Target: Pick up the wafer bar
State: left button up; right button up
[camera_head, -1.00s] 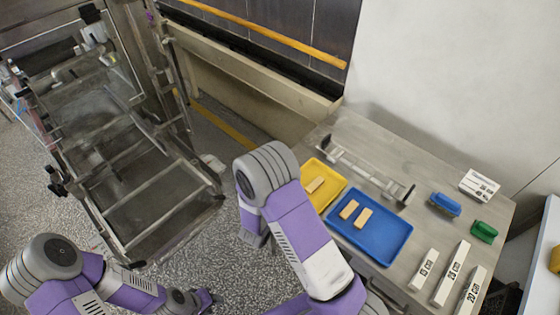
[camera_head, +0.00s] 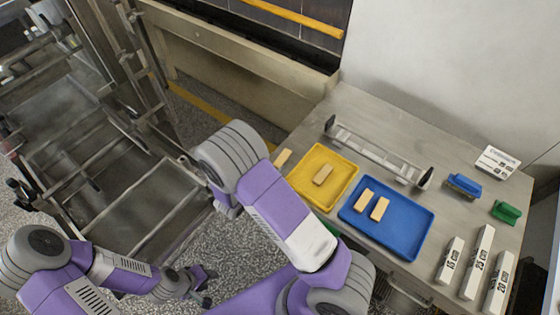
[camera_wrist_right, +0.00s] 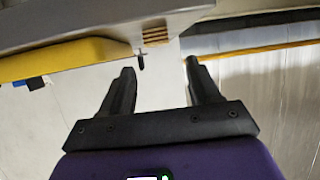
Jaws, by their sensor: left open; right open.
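A tan wafer bar (camera_head: 283,158) lies at the table's left edge, just outside the yellow tray (camera_head: 343,187). Another wafer bar (camera_head: 323,174) lies in the yellow tray. Two more wafer bars (camera_head: 363,200) lie side by side in the blue tray (camera_head: 408,245). In the right wrist view my right gripper (camera_wrist_right: 160,66) is open and empty. Beyond its fingertips, a ridged tan piece (camera_wrist_right: 155,34), seemingly the edge wafer bar, shows at the table edge. In the head view my right arm hides that gripper. My left gripper (camera_head: 209,286) is open, low over the floor, away from the table.
A rack-like metal fixture (camera_head: 375,157) stands behind the trays. A blue-handled tool (camera_head: 463,185), a green one (camera_head: 505,211), a white sign (camera_head: 497,160) and labelled white blocks (camera_head: 476,262) are on the right. A metal frame machine (camera_head: 110,180) stands at left.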

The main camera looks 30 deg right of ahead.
aim_at(284, 156)
jog(key=shift+b+x, duration=0.3)
jog(key=shift+x, duration=3.6)
jog(key=c, duration=0.8)
